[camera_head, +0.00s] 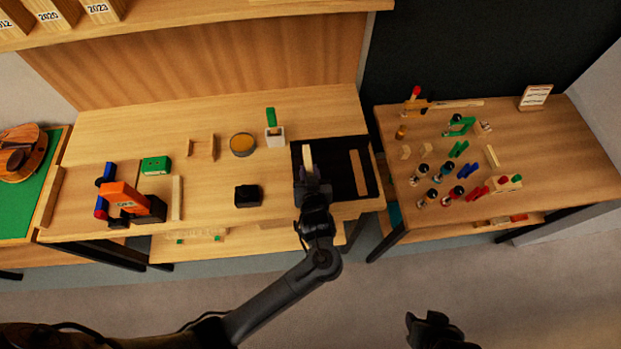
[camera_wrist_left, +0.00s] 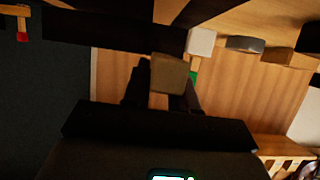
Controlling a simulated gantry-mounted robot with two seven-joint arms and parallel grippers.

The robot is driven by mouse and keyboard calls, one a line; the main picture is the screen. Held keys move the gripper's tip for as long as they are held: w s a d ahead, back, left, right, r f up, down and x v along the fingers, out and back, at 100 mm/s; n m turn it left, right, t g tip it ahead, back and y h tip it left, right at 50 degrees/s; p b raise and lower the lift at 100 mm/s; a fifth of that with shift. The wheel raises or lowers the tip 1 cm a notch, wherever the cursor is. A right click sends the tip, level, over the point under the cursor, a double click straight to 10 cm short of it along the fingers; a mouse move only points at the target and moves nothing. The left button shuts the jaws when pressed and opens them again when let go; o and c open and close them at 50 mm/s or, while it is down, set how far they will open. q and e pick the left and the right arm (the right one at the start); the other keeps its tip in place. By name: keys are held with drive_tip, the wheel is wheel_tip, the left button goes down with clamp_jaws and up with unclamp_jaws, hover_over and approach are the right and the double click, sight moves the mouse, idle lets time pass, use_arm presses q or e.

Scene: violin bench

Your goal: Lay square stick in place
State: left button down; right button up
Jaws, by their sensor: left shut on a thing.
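My left gripper (camera_head: 309,176) is shut on a pale wooden square stick (camera_head: 307,157), over the left part of a black mat (camera_head: 335,185). In the left wrist view the stick's squarish end (camera_wrist_left: 169,74) sits between the dark fingers. Whether the stick touches the mat I cannot tell. A second, flat wooden strip (camera_head: 359,173) lies on the mat to the right, apart from the gripper. My right gripper (camera_head: 430,328) is low at the bottom edge, away from the benches; its jaws are unclear.
A white block with a green piece (camera_head: 274,128) stands behind the mat's left corner, near a round amber dish (camera_head: 242,144). A black box (camera_head: 248,195) is left of the mat. The right table (camera_head: 560,170) holds several small tools.

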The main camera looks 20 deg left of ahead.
use_arm(q)
drive_tip(key=shift+f, duration=0.3)
drive_tip(key=shift+w+f, duration=0.1)
drive_tip(key=shift+f, duration=0.2)
wheel_tip(320, 180, down, 3)
drive_tip(key=shift+d+r+b, duration=0.1)
drive_tip(key=shift+b, duration=0.25)
drive_tip(key=shift+f, duration=0.2)
drive_tip(key=shift+f, duration=0.1)
drive_tip(key=c, duration=0.9)
unclamp_jaws()
